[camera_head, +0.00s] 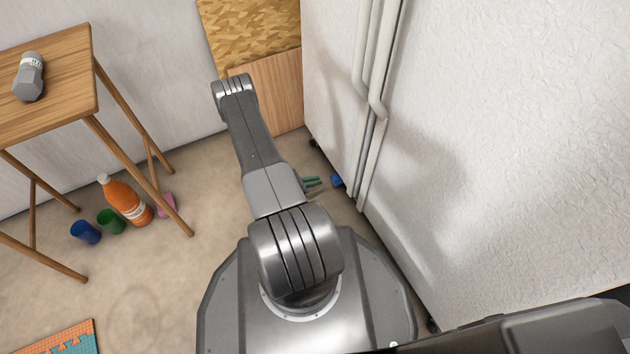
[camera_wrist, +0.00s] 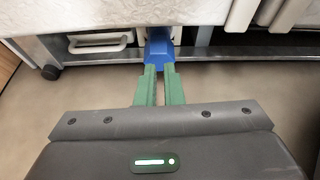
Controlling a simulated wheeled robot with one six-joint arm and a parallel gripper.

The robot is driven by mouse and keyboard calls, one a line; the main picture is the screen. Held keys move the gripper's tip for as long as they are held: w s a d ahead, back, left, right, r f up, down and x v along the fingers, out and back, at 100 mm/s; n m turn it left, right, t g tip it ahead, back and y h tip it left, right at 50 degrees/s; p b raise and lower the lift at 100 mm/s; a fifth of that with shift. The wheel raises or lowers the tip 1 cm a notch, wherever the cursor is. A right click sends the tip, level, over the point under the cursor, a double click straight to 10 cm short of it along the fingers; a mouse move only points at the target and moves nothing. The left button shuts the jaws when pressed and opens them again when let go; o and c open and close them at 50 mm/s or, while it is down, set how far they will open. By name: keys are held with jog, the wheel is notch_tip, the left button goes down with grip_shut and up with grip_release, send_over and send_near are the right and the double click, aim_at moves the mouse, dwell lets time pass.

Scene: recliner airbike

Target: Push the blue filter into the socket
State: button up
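The blue filter (camera_head: 336,181) sits low at the base of the white appliance. In the wrist view the blue filter (camera_wrist: 159,47) is straight ahead, in line with the fingers, under the appliance's lower edge. Its far end is hidden there, so I cannot tell how deep it sits. The socket itself cannot be made out.
The white appliance (camera_head: 480,150) with long handles walls off the right. A caster wheel (camera_wrist: 50,72) and a white handle (camera_wrist: 100,42) are left of the filter. A wooden table (camera_head: 60,90) stands left, with an orange bottle (camera_head: 124,199) and cups on the floor.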

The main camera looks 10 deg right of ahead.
aim_at(333, 179)
jog(key=f, duration=0.1)
jog(key=f+b, duration=0.1)
jog(key=f, duration=0.1)
jog(key=shift+a+n+h, duration=0.35)
jog(key=shift+n+h, duration=0.05)
grip_shut()
jog(key=shift+b+x, duration=0.4)
jog(key=shift+x, duration=2.5)
jog(key=shift+w+d, duration=0.3)
jog(key=shift+d, duration=0.55)
jog(key=shift+w+d, duration=0.3)
jog(key=shift+d, duration=0.55)
jog(key=shift+a, duration=0.1)
jog(key=shift+s+a, duration=0.25)
jog(key=shift+a, duration=0.4)
jog(key=shift+s+a, duration=0.25)
jog(key=shift+a, duration=0.45)
jog(key=p+v, duration=0.4)
jog(key=v, duration=0.9)
jog(key=shift+a+r, duration=0.2)
jog(key=shift+r, duration=0.05)
